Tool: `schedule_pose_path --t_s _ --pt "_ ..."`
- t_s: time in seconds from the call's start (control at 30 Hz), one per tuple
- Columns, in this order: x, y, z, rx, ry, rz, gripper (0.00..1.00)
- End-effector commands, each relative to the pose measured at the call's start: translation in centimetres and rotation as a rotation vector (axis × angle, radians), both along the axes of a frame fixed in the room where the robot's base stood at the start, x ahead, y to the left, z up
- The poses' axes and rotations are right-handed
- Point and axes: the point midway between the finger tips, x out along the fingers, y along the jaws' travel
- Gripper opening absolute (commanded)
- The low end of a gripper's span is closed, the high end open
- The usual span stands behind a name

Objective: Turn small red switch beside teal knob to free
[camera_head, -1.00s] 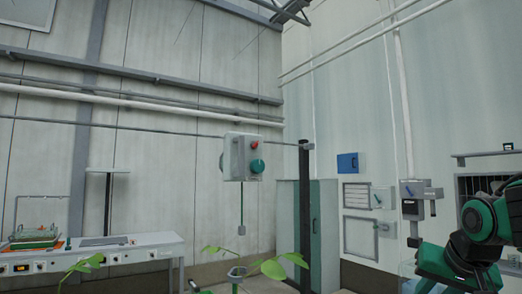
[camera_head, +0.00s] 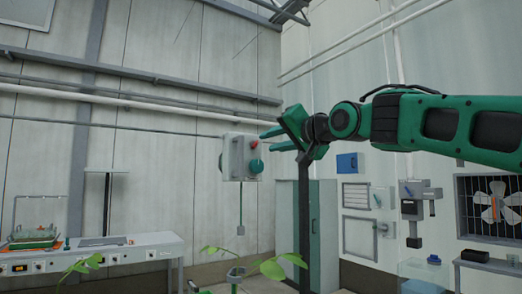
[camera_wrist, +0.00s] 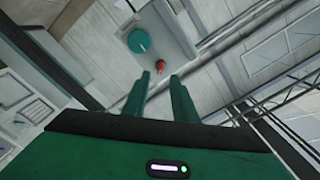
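A grey control box (camera_head: 234,157) hangs in the middle of the head view. On its face are a small red switch (camera_head: 254,143) and, below it, a round teal knob (camera_head: 256,166). My gripper (camera_head: 272,140) is just right of the box, its green fingers pointing at it. In the wrist view the red switch (camera_wrist: 160,66) lies beyond and between the open fingertips (camera_wrist: 159,78), with the teal knob (camera_wrist: 139,41) up and left of it. The fingers are apart with nothing between them. The fingertips look close to the switch; touching cannot be told.
A thin rod holds the box, near a dark post (camera_head: 304,220). A workbench (camera_head: 140,248) with a tray stands at the left. Plant leaves (camera_head: 272,269) rise below the box. A fan (camera_head: 491,205) and wall units are at the right.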

Motion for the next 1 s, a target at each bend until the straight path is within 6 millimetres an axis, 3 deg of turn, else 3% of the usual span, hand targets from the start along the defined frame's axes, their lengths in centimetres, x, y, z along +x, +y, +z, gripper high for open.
schedule_pose_path --t_s 0.2,0.4,0.83,0.87,0.97,1.0 --pt "3.1 2.2 -0.2 -0.002 0.002 0.001 0.25" --pt "4.9 3.3 -0.1 -0.002 0.002 0.000 0.25" --pt "5.6 3.7 -0.1 -0.002 0.001 -0.001 0.25" --pt "5.5 3.7 -0.1 -0.002 0.001 -0.001 0.23" --pt "5.6 3.7 -0.1 -0.002 0.001 -0.001 0.00" --pt "5.6 3.7 -0.1 -0.002 0.002 -0.001 0.00"
